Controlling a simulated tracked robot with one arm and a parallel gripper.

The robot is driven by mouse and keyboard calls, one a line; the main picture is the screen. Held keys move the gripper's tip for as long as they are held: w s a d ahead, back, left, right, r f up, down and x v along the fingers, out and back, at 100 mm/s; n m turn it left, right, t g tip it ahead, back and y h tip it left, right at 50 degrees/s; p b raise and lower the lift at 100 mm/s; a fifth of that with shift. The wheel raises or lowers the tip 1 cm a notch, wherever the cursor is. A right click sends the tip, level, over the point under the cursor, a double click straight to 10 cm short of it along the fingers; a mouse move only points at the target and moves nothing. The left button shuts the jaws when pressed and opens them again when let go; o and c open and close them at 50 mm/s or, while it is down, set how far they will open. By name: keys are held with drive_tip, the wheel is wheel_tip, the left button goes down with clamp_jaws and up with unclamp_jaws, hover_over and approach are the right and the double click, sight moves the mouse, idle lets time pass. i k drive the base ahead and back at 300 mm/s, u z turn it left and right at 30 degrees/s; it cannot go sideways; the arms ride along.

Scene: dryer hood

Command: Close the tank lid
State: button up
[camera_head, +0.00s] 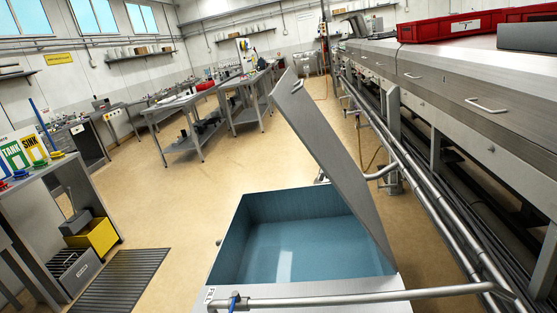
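The tank (228,245) stands low in the middle of the view, a grey metal box with blue-looking inner walls and what looks like liquid inside. Its lid (335,160) is a flat grey metal panel, raised steeply and leaning up to the left from the tank's right edge. A small handle (297,87) shows near the lid's upper end. A curved bar (381,172) shows at the lid's right side; I cannot tell whether it belongs to the lid. My gripper is not visible.
A metal pipe (370,297) crosses the tank's front edge and meets long pipes (440,215) on the right. The large steel machine (470,85) fills the right side. A shelf unit (35,190) and floor grate (120,280) are at left. Open floor (170,200) lies left of the tank.

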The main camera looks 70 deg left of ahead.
sight(290, 96)
drive_tip(key=u, duration=1.35)
drive_tip(key=i, duration=1.05)
